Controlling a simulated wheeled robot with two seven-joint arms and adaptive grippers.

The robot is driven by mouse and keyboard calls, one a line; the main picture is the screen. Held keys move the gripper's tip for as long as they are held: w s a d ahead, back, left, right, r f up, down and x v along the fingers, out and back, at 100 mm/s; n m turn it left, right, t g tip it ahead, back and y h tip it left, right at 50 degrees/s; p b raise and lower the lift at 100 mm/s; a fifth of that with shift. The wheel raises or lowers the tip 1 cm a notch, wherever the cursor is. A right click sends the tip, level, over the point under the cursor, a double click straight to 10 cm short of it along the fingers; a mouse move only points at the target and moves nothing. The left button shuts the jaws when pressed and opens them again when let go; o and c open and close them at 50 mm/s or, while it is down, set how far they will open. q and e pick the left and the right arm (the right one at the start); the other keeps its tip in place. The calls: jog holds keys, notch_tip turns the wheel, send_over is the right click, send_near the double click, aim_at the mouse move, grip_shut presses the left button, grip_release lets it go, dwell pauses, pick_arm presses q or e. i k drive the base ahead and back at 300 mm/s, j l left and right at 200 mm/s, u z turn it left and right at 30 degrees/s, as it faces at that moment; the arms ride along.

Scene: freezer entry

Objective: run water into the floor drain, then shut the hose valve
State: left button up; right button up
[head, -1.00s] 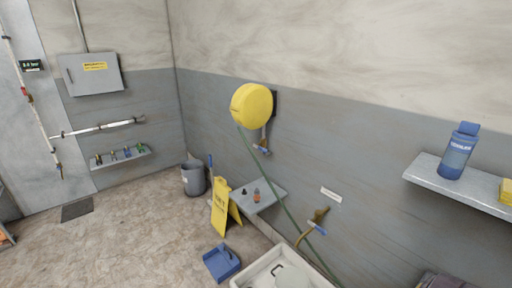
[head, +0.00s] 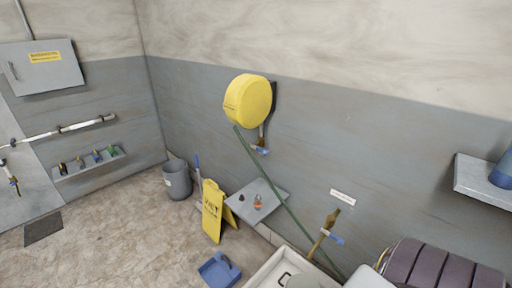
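A yellow round hose reel (head: 248,99) hangs on the grey wall in the head view. A small valve with a blue handle (head: 260,150) sits just below it. A green hose (head: 278,193) runs from the reel down to the right, behind a white basin (head: 262,276). A brass tap (head: 327,227) with a blue lever (head: 333,238) is on the wall above the basin, under a small white label (head: 342,197). A dark rectangular patch (head: 43,227), possibly the floor drain, lies at far left. No running water shows. Neither of my grippers is in view.
A yellow wet-floor sign (head: 213,211), grey bucket (head: 177,181) and blue dustpan (head: 218,270) stand on the floor near a small shelf (head: 238,204). A dark ribbed object (head: 442,267) fills the lower right below a wall shelf (head: 483,185). Floor at left is open.

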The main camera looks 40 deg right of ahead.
aim_at(265, 151)
jog(key=i+z, duration=0.2)
jog(key=i, duration=0.25)
jog(key=i+j+z, duration=0.2)
jog(key=i, duration=0.2)
jog(key=i+j+z, duration=0.25)
jog(key=i, duration=0.2)
